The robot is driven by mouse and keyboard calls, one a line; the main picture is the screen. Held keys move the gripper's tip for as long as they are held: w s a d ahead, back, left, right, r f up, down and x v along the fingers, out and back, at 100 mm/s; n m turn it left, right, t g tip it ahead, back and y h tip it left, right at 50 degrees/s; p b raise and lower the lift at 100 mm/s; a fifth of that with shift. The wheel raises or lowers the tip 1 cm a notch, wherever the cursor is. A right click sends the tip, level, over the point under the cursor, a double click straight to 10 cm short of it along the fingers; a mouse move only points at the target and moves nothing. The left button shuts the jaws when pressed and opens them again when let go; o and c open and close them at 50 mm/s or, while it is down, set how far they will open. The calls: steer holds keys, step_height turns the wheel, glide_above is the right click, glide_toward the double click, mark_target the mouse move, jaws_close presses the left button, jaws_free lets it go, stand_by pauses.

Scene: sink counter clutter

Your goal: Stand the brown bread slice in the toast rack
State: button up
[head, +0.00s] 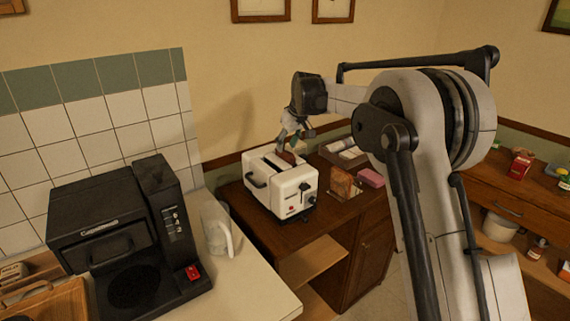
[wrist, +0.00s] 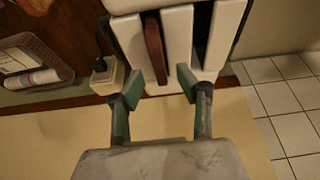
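The brown bread slice (wrist: 155,48) stands upright in one slot of the white toaster (wrist: 124,38), its upper edge showing. In the head view it is a small dark patch (head: 288,157) on top of the toaster (head: 290,192). My gripper (wrist: 161,86) is open, its green-padded fingertips apart and just short of the slice, roughly one to each side. In the head view my gripper (head: 296,138) is right above the toaster's far end. An orange-brown slice-like thing (head: 342,182) stands right of the toaster, apparently in the toast rack; the rack's wires are too small to make out.
A pink block (head: 371,177) lies right of the rack area. A tray with pale rolls (head: 345,153) is behind it. A wall plug (wrist: 107,75) is beside the toaster. A black coffee machine (head: 120,235) and white jug (head: 217,230) stand left.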

mark_target(285, 150)
steer(key=x, duration=0.3)
steer(key=shift+w+f, duration=0.15)
steer(key=shift+f, duration=0.15)
steer(key=shift+c, duration=0.4)
jaws_close()
